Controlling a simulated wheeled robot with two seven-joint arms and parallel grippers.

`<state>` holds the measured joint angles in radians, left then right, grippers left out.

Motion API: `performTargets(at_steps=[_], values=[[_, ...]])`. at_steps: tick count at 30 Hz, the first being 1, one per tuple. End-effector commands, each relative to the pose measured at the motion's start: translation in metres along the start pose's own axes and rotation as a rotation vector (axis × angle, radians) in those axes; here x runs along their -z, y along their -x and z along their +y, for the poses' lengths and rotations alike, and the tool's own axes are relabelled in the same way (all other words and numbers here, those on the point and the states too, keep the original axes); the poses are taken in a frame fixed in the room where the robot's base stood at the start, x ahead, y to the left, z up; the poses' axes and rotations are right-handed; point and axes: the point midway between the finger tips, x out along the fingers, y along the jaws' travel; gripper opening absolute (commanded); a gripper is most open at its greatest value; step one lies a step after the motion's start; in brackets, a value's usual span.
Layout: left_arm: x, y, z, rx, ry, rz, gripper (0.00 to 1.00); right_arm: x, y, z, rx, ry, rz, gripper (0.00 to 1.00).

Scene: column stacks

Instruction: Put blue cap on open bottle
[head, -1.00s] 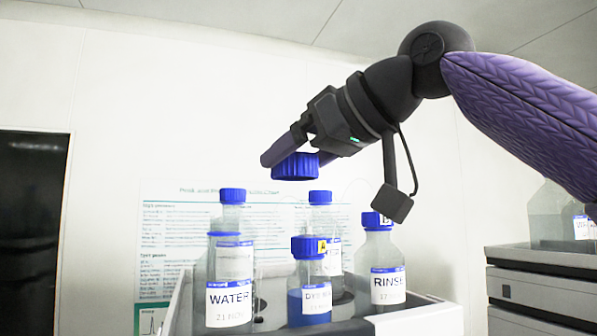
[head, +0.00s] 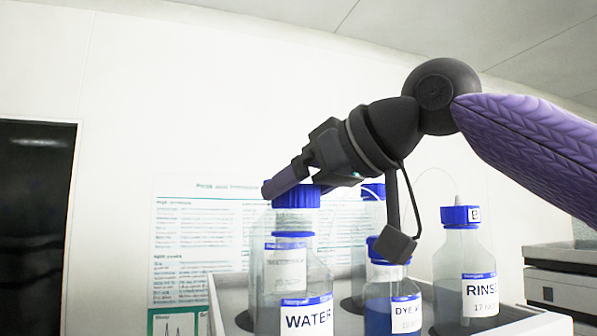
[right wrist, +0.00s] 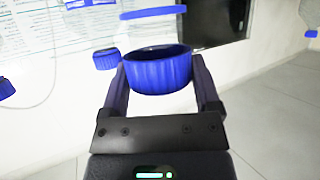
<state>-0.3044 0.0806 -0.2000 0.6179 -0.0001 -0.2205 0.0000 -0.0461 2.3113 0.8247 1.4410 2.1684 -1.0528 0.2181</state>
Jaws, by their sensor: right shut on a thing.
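My right gripper (head: 293,187) is shut on the blue cap (head: 297,197), which also shows between its fingers in the right wrist view (right wrist: 158,72). The open bottle (head: 292,285), a clear one labelled WATER with a blue ring at its neck, stands upright in the tray. The cap is held just above its neck, apart from the ring in the head view. Whether the cap is centred over the neck or touches the rim, I cannot tell. A bottle behind it is mostly hidden. My left gripper is not in view.
A capped bottle with blue liquid (head: 391,300) and a capped RINSE bottle (head: 465,270) stand to the right. Another blue-capped bottle (head: 372,192) stands behind. The tray's edge (head: 215,300) shows at the left. The space left of the tray is clear.

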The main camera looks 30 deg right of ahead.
Motion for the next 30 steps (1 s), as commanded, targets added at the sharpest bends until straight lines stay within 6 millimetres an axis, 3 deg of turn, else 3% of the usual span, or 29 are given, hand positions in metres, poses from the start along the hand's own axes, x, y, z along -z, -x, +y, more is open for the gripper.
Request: performTargets(at_steps=[30], values=[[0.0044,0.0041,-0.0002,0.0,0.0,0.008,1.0,-0.0012,-0.002,-0.0006,0.001,0.0,0.0,0.25]])
